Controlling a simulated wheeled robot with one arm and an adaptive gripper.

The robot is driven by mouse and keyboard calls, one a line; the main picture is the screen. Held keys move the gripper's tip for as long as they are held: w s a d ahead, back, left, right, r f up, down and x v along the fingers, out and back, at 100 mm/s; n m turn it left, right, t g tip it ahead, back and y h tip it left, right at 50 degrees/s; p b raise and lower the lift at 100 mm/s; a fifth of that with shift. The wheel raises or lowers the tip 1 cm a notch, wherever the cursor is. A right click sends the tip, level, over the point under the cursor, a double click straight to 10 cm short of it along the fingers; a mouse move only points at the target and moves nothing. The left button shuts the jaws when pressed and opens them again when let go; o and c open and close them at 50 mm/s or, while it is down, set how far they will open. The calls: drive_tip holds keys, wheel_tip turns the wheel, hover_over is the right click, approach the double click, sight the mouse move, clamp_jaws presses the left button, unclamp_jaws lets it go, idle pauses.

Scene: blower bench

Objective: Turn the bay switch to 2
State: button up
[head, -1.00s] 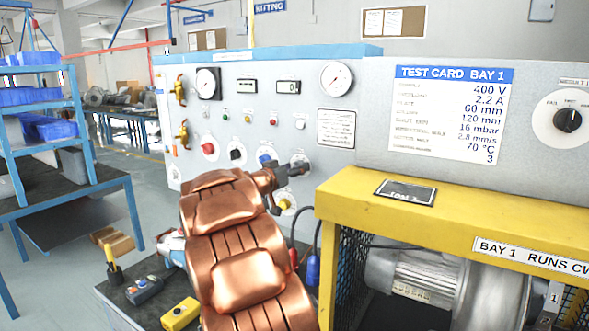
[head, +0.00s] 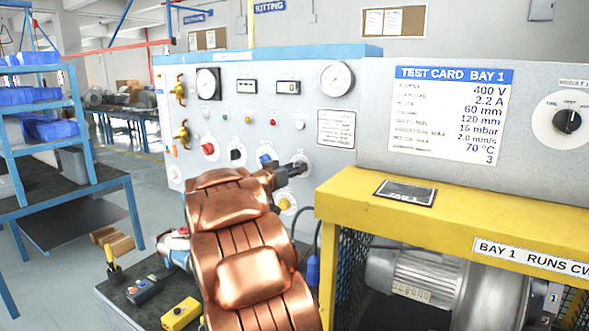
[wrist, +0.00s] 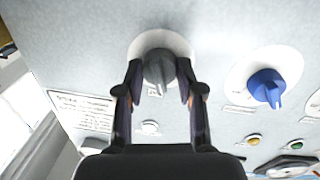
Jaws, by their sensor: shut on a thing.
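A dark grey rotary knob (wrist: 158,68) on a round white dial (wrist: 150,42) sits between my fingertips in the wrist view. My gripper (wrist: 160,82) is shut on this knob, one finger on each side. Its pointer end points down in the wrist view. In the head view my gripper (head: 292,171) reaches the grey panel (head: 250,105) at a white dial (head: 304,160), and the knob is mostly hidden by the fingers. The dial's position marks and label are too small or covered to read.
A blue knob (wrist: 266,87) is beside the gripped one, clear of my fingers. Gauges and several small buttons are on the panel above. The yellow-framed blower cage (head: 440,215) stands close on the right. Another black knob (head: 567,121) is at the far right.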

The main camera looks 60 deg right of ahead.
drive_tip(key=shift+s+m+t+y+b, duration=0.15)
drive_tip(key=shift+m+b, duration=0.5)
drive_tip(key=shift+m, duration=1.4)
drive_tip(key=shift+w+m+t+y+b, duration=0.15)
drive_tip(key=shift+m+b, duration=0.5)
drive_tip(key=shift+m, duration=1.4)
drive_tip(key=shift+s+r, duration=0.1)
drive_tip(key=shift+r, duration=0.05)
drive_tip(key=o, duration=1.2)
drive_tip(key=shift+c, duration=0.2)
